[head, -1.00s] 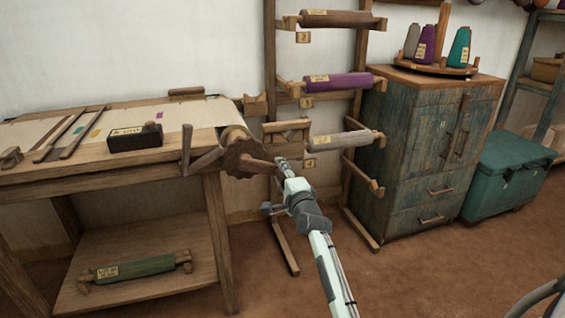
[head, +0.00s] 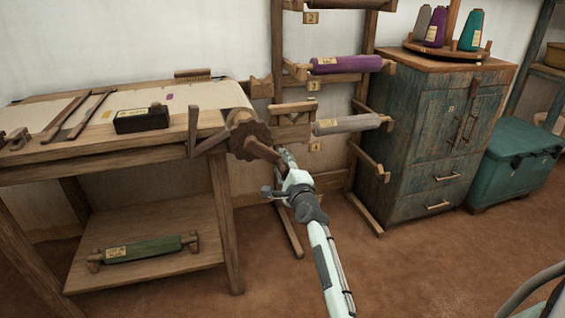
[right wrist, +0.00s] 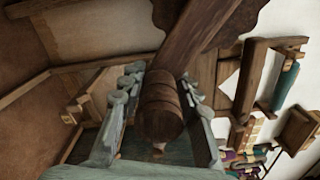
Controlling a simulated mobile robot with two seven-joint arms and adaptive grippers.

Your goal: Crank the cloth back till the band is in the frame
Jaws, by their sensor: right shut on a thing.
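The pale cloth (head: 205,95) lies across the table top and runs over the roller at its right end. It carries a small purple patch (head: 169,97) and a yellow patch (head: 107,114); I cannot tell which mark is the band. Two dark wooden bars (head: 80,114) lie across the cloth at left. The toothed wooden wheel (head: 248,137) at the table's right end bears a crank arm (head: 265,152). My right gripper (head: 285,158) is shut on the crank's round wooden handle (right wrist: 160,108), which sits between its fingers in the right wrist view. My left gripper is out of view.
A black labelled box (head: 141,118) stands on the table's front edge. A green roll (head: 142,249) lies on the lower shelf (head: 160,275). The rack with a purple roll (head: 345,64) and a grey roll (head: 347,124) stands close behind my right gripper. A cabinet (head: 425,140) is at right.

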